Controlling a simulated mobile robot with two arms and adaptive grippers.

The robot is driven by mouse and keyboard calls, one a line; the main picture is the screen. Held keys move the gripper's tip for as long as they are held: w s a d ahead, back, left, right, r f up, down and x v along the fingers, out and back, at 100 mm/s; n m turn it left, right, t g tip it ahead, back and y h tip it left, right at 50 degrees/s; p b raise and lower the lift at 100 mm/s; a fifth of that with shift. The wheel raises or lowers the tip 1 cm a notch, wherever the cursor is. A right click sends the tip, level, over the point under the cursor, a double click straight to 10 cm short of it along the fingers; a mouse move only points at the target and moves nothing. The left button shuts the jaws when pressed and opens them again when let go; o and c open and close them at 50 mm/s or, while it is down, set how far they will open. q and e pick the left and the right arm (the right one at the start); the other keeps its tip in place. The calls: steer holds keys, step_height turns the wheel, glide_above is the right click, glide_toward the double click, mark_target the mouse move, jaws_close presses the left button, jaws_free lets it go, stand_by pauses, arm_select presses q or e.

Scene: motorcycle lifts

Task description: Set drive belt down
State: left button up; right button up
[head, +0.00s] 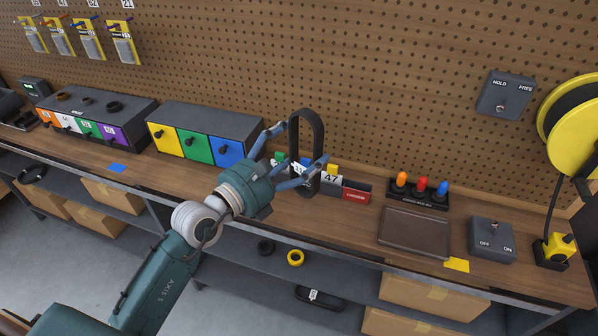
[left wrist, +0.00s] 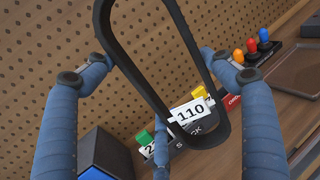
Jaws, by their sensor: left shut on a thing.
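A black drive belt (head: 318,135) stands upright as a long loop above the workbench, in my left gripper (head: 304,146). In the left wrist view the belt (left wrist: 122,70) passes between the fingers of that gripper (left wrist: 158,58), which are shut on it. A white tag (left wrist: 190,110) reading 110 sits on the belt's lower end. Behind the belt is a black stock rack (head: 330,187) with numbered cards and green, blue and yellow tabs; the belt partly hides it. My right gripper is not in view.
The wooden bench (head: 300,214) has a brown tray (head: 414,232), an OFF/ON switch box (head: 491,240) and colored plugs (head: 422,184) at right. Drawer units (head: 205,138) stand at left. Another tagged black belt (head: 325,301) lies on the lower shelf.

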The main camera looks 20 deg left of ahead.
arm_select(q)
steer(key=shift+f, duration=0.95)
step_height(320, 180, down, 4)
steer(key=shift+f+b, duration=0.2)
steer(key=shift+b, duration=0.2)
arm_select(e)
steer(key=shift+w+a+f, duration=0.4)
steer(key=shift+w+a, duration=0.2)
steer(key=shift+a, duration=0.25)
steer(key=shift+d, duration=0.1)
arm_select(q)
steer(key=shift+f, duration=0.2)
steer(key=o, duration=1.3)
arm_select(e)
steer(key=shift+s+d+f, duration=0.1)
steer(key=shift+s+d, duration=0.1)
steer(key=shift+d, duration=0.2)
arm_select(q)
steer(key=shift+r, duration=0.15)
